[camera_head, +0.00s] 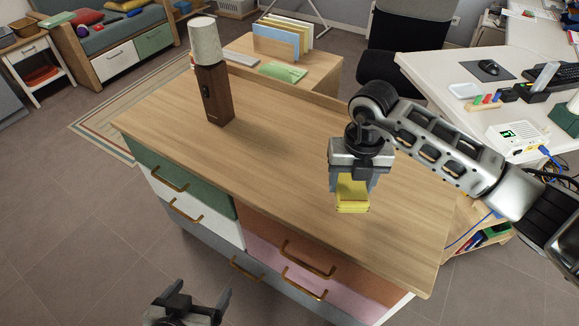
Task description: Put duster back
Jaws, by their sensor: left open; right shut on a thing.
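The duster (352,198) looks like a small yellow block with a thin darker line near its lower edge. My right gripper (353,187) points down and is shut on it, over the front right part of the wooden cabinet top (270,180). Its upper part is hidden between the fingers. I cannot tell whether its underside touches the wood. My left gripper (201,294) is open and empty at the bottom edge of the view, in front of the cabinet and apart from it.
A dark wooden lamp (214,92) with a pale shade stands at the cabinet's back left. Behind are a lower desk with a file holder (276,43) and a green item (283,72). A white desk (470,75) stands right. The cabinet's closed drawers (290,255) have protruding handles. The top's middle is clear.

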